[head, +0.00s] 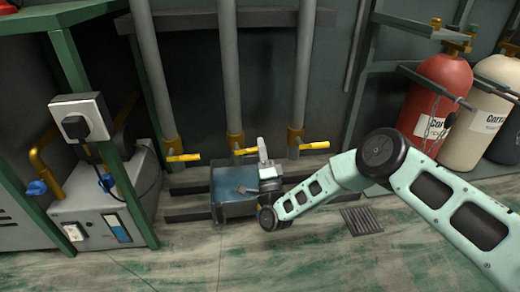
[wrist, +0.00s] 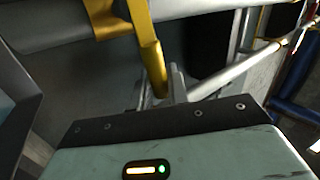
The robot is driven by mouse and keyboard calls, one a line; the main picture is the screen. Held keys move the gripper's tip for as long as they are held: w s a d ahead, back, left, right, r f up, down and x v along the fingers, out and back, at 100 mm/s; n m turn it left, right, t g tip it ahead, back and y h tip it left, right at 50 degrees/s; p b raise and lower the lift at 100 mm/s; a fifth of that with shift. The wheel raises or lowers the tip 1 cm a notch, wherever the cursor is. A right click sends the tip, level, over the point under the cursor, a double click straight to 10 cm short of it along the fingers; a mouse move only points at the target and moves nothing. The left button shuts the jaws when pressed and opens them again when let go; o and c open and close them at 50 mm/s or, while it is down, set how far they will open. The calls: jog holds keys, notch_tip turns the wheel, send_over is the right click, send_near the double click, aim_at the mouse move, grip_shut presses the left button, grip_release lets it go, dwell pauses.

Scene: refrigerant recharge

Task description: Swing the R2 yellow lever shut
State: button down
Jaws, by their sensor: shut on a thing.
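Three yellow levers sit at the lower ends of three grey vertical pipes in the head view. I take the middle yellow lever (head: 245,151) as R2, though no label is readable. It sticks out to the right, crosswise to its pipe (head: 230,70). My gripper (head: 262,150) is at this lever's free end and shut on it. In the wrist view the yellow lever (wrist: 149,55) runs down to my gripper (wrist: 160,90), its tip between the grey fingers. The fingers hide part of the tip.
The left lever (head: 184,157) and right lever (head: 314,145) also point right, crosswise to their pipes. A grey machine (head: 95,205) is at left. Red (head: 437,92) and cream (head: 482,120) cylinders stand at right.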

jog(key=shift+f+m+h+b, duration=0.15)
jog(key=shift+f+m+h, duration=0.2)
jog(key=shift+m, duration=0.3)
jog(key=shift+f+m+h+b, duration=0.15)
jog(key=shift+f+m+h, duration=0.1)
jog(key=shift+m+h, duration=0.3)
jog(key=shift+t, duration=0.3)
jog(key=c, duration=1.4)
grip_release()
